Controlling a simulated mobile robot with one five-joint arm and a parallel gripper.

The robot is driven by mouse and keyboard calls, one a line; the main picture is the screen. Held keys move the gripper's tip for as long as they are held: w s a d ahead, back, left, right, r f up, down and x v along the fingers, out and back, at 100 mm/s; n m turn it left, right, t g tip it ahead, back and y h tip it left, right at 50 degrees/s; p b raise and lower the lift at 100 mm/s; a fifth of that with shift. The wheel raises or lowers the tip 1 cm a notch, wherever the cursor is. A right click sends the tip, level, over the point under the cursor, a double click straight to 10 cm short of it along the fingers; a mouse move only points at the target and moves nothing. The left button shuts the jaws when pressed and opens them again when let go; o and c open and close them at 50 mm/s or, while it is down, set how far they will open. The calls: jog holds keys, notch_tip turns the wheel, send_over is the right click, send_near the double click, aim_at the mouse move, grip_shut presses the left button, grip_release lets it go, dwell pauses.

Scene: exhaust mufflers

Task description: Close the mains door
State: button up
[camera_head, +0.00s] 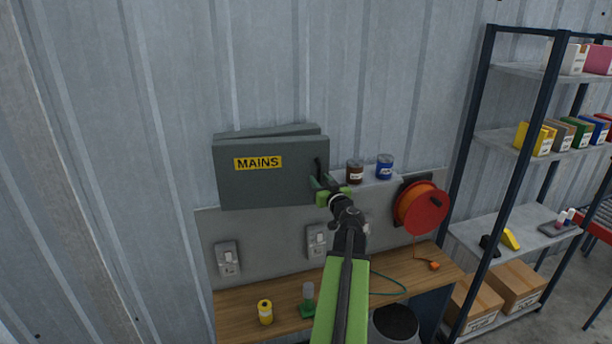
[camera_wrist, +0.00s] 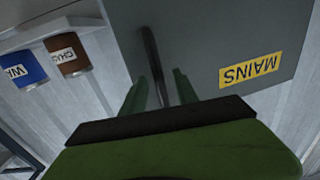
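The grey mains door (camera_head: 270,185) with a yellow MAINS label is on the wall left of centre in the head view. The box top edge (camera_head: 270,131) shows behind it at an angle, so the door looks slightly ajar. Its dark bar handle (camera_head: 318,164) is at the door's right side. My gripper (camera_head: 322,182) is at that handle. In the wrist view, the handle (camera_wrist: 152,60) runs between my green fingertips (camera_wrist: 160,85), with gaps visible beside it. The fingers look apart, not clamped. The door face (camera_wrist: 210,45) fills the upper right there.
Brown (camera_head: 355,172) and blue (camera_head: 385,167) tins stand on a small shelf right of the door. An orange cable reel (camera_head: 420,207) hangs farther right. A wooden bench (camera_head: 240,310) is below, and a shelving rack (camera_head: 545,100) stands at the right.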

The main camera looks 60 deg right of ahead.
jog(key=shift+x, duration=0.9)
jog(key=shift+s+d, duration=0.25)
jog(key=shift+s, duration=0.05)
jog(key=shift+w+a, duration=0.2)
jog(key=shift+w, duration=0.05)
grip_shut()
